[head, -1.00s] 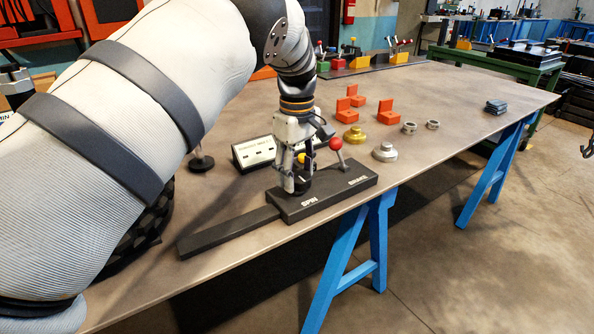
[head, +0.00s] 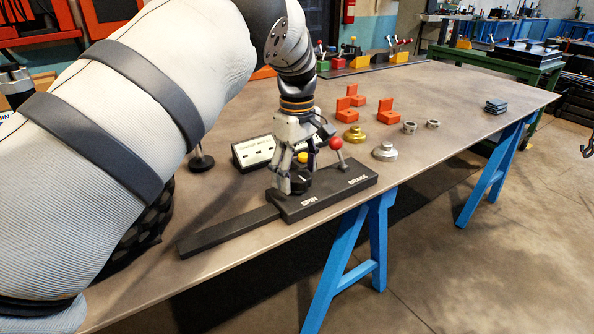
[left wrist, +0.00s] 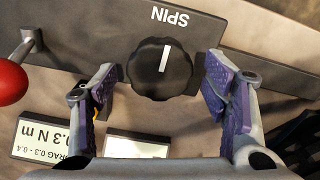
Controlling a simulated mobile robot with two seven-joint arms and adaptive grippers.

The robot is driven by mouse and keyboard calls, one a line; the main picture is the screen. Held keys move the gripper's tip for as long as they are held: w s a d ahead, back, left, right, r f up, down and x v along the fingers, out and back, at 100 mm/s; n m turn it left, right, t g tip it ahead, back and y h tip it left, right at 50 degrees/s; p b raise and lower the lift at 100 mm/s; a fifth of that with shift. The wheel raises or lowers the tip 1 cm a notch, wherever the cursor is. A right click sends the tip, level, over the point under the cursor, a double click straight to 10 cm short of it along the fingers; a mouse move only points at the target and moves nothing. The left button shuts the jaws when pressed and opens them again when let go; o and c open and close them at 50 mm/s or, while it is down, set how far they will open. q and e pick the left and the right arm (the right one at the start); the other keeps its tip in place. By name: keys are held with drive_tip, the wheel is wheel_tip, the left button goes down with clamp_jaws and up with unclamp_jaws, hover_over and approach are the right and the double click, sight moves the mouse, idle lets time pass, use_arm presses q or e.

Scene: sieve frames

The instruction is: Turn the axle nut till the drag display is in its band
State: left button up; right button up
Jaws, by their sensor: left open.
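A black scalloped knob (left wrist: 163,70) with a white pointer line sits beside the word SPIN on a black base (head: 330,191). My left gripper (left wrist: 160,95) is open, one finger on each side of the knob, with visible gaps. In the head view the fingers partly hide the knob (head: 300,181). A small display (left wrist: 50,137) appears upside down in the left wrist view, with "DRAG 0.3 - 0.4" and what looks like "0.3 N m"; its left side is cut off. A yellow part (head: 302,158) shows behind the fingers; I cannot tell whether it is the axle nut.
A red-tipped BRAKE lever (head: 336,144) stands on the base, right of my gripper. A white-faced box (head: 255,152) stands behind. Orange blocks (head: 386,110), a gold flanged part (head: 354,134) and a silver one (head: 385,151) lie to the right. The right tabletop is mostly clear.

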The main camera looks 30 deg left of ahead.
sight(297, 174)
use_arm(q)
wheel_tip(297, 174, up, 12)
idle(0.3)
